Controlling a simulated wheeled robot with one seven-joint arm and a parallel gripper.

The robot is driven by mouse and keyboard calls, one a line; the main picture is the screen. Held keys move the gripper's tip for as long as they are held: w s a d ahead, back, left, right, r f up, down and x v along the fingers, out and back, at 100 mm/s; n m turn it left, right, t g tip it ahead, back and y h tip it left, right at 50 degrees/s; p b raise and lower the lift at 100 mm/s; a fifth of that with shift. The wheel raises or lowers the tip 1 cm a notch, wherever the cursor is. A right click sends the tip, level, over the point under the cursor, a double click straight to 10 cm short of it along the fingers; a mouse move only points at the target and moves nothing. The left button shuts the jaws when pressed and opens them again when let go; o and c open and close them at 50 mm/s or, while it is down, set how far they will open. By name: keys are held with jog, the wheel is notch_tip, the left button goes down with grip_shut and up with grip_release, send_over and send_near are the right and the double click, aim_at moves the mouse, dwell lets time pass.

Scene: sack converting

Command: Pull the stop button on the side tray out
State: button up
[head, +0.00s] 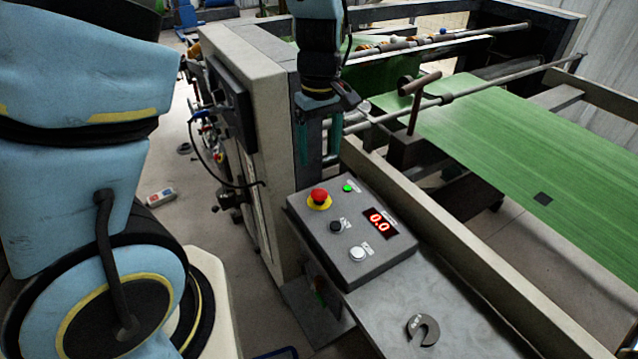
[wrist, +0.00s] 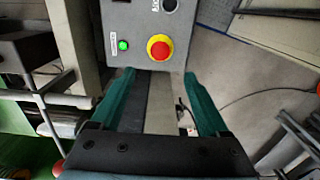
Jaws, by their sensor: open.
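The red stop button (head: 319,196) sits on a yellow ring at the upper left corner of a grey control box, which stands on the side tray (head: 465,305). In the wrist view the stop button (wrist: 159,49) is at upper centre, beyond the fingertips and roughly between their lines. My gripper (head: 318,160) hangs above and behind the box, pointing down. Its two green fingers are spread apart with nothing between them in the wrist view (wrist: 160,76). The fingers do not appear to touch the button.
The control box (head: 375,262) also carries a lit green lamp (head: 348,188), a red display (head: 379,222), a black knob (head: 336,227) and a white button (head: 358,254). A slotted grey disc (head: 422,329) lies on the tray. A beige machine post (head: 262,130) stands close beside my gripper.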

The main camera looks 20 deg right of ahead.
aim_at(320, 192)
notch_tip(320, 192, down, 11)
jog(key=shift+r+p, duration=0.2)
jog(key=shift+p, duration=0.65)
grip_shut()
